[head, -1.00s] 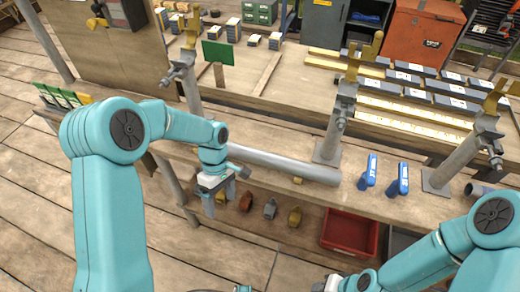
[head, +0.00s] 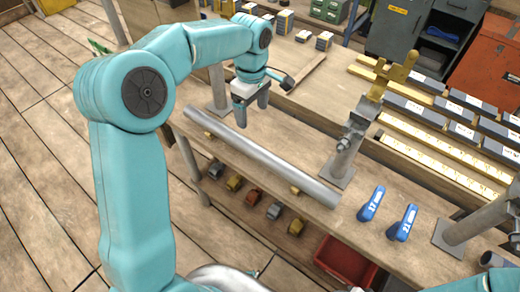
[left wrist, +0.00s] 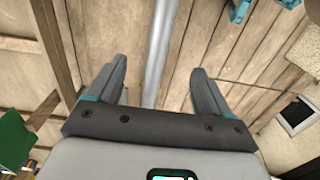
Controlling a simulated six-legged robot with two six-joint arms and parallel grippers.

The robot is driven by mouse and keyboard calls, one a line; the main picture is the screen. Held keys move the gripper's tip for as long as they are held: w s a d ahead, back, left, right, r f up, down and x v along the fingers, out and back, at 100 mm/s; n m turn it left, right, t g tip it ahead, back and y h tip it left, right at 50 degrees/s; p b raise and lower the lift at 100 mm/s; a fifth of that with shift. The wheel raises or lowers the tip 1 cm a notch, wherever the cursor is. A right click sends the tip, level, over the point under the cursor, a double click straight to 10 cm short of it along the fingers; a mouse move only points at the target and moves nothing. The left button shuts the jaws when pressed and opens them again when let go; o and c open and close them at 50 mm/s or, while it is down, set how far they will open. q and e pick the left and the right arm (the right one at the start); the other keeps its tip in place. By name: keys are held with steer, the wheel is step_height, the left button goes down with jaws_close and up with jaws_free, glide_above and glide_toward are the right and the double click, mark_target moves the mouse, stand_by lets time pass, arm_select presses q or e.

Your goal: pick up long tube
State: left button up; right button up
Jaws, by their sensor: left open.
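The long tube (head: 262,155) is a plain grey pipe lying along the front of the wooden bench in the head view, running from upper left to lower right. In the left wrist view the tube (left wrist: 160,40) runs up the picture between the two fingers. My left gripper (head: 252,114) is open and empty, its fingers pointing down near the far side of the tube's left half in the head view. In the left wrist view the left gripper (left wrist: 159,68) shows a wide gap, with the tube apart from both fingers. My right gripper is out of view.
A metal stand with a yellow fork top (head: 346,150) rises behind the tube's right end. Two blue-handled tools (head: 371,204) lie to the right. Several small clamps (head: 253,197) and a red bin (head: 345,262) sit below the bench top.

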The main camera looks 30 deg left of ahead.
arm_select(q)
glide_toward(253, 146)
steer(key=f, duration=0.5)
steer(key=shift+a+f, duration=0.1)
steer(key=shift+a, duration=0.1)
steer(key=shift+w+f, duration=0.15)
steer(key=shift+f, duration=0.5)
steer(key=f, duration=0.3)
steer(key=shift+s+d+f, duration=0.2)
steer(key=shift+f, duration=0.15)
steer(key=shift+w+f, duration=0.1)
steer(key=shift+f, duration=0.4)
steer(key=shift+r, duration=0.1)
steer(key=shift+c, duration=0.3)
jaws_close()
